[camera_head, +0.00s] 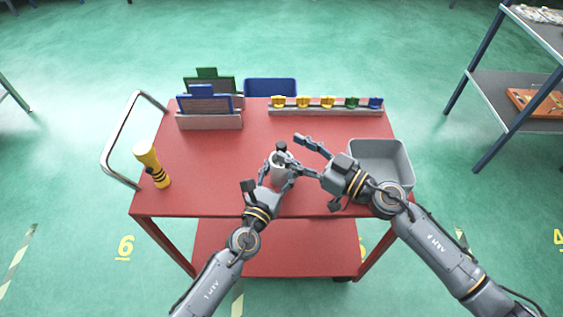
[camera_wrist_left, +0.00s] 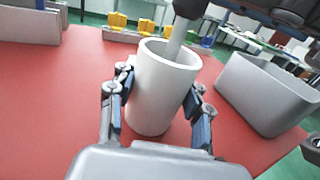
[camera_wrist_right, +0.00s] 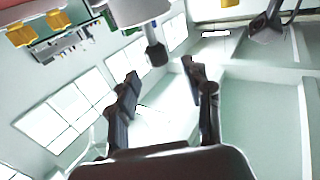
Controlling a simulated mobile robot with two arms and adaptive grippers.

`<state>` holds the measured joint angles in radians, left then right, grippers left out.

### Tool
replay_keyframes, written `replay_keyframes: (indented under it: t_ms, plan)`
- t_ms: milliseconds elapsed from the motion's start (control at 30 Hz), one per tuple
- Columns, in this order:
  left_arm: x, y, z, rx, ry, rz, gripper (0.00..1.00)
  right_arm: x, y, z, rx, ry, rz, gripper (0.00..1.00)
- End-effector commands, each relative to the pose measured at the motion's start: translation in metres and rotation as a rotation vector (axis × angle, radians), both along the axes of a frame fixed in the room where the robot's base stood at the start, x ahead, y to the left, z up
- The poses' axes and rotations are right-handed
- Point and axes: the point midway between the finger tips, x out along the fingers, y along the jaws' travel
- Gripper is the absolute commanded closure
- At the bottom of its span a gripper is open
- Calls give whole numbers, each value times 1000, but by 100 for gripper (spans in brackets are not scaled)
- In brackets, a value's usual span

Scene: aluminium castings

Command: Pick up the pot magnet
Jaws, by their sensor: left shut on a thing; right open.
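My left gripper (camera_head: 279,172) is shut on a white cup (camera_wrist_left: 160,90), with one finger on each side of its wall. The cup is upright at the front middle of the red cart. A grey rod with a wider dark head, which looks like the pot magnet (camera_head: 282,146), stands in the cup; it also shows in the left wrist view (camera_wrist_left: 182,28). Its lower end is hidden inside the cup. My right gripper (camera_wrist_right: 160,72) is open and empty, its fingertips pointing toward the magnet's head (camera_wrist_right: 156,54). I cannot tell whether they touch it.
A grey bin (camera_head: 381,150) stands at the right, near my right arm. A rack with yellow, green and blue clips (camera_head: 326,105) and a blue bin (camera_head: 270,87) are at the back. Board holders (camera_head: 210,119) and a yellow-black torch-like object (camera_head: 151,163) are left. The cart's left middle is clear.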

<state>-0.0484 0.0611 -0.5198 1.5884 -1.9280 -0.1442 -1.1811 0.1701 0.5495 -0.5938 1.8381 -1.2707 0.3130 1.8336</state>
Motion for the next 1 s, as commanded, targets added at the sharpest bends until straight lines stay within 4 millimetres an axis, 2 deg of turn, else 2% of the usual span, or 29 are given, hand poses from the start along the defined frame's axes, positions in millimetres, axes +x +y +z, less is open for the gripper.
replay_keyframes:
  t_ms: [233, 533, 567, 800, 1000]
  plan:
    - [0, 0, 0, 0, 0, -1, 85, 22, 30, -4, 2, -2, 2, 50]
    - [0, 0, 0, 0, 0, 0, 85, 25, 35, -5, 0, 0, 2, 50]
    - [0, 0, 0, 0, 0, 0, 85, 25, 35, -5, 0, 0, 2, 52]
    - [0, 0, 0, 0, 0, -1, 85, 25, 35, -5, 0, 0, 2, 100]
    - [0, 0, 0, 0, 0, -1, 85, 25, 34, -5, 0, 0, 2, 100]
